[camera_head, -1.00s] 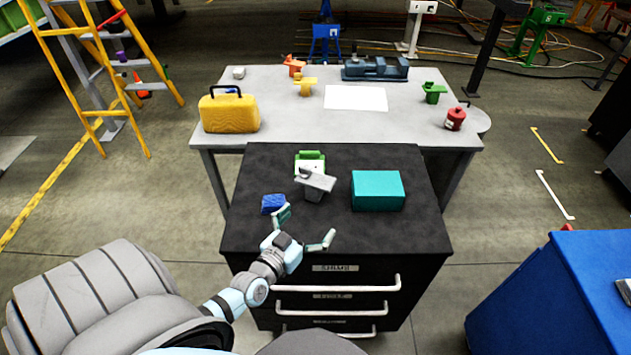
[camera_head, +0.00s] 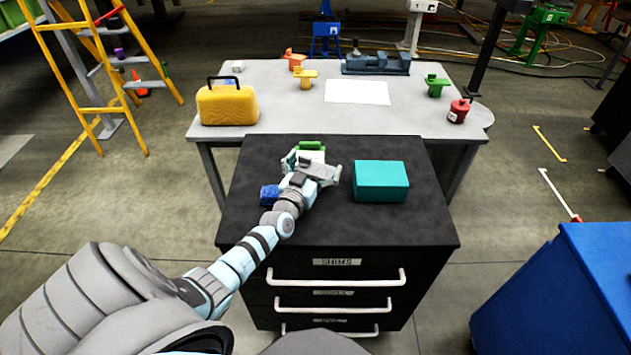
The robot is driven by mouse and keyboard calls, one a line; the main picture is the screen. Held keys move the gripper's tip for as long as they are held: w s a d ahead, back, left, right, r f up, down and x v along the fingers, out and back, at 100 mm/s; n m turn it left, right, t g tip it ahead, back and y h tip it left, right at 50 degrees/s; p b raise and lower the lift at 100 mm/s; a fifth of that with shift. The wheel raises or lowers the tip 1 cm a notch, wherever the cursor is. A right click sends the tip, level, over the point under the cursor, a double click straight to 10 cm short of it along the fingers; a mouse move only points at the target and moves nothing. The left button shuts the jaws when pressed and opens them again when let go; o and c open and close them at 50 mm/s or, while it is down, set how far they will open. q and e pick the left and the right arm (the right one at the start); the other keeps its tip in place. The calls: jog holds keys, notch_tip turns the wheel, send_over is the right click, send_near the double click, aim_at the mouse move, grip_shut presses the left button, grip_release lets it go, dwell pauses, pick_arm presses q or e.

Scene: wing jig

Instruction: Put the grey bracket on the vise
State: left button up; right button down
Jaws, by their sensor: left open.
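The grey bracket (camera_head: 320,170) stands on the black top of the drawer cabinet (camera_head: 408,225), partly hidden by my left gripper. My left gripper (camera_head: 312,167) is open, with one finger on the left side of the bracket and the other on its right. I cannot tell whether the fingers touch it. The blue-grey vise (camera_head: 378,63) sits at the back of the grey table (camera_head: 290,95) behind the cabinet. My right gripper is not in view.
Close around the bracket are a green-and-white item (camera_head: 311,147) behind and a blue block (camera_head: 269,194) to the left. A teal box (camera_head: 381,181) stands to the right.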

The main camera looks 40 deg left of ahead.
pick_arm(q)
jog(key=shift+w, duration=0.1)
jog(key=shift+r, duration=0.1)
jog(key=c, duration=1)
grip_shut()
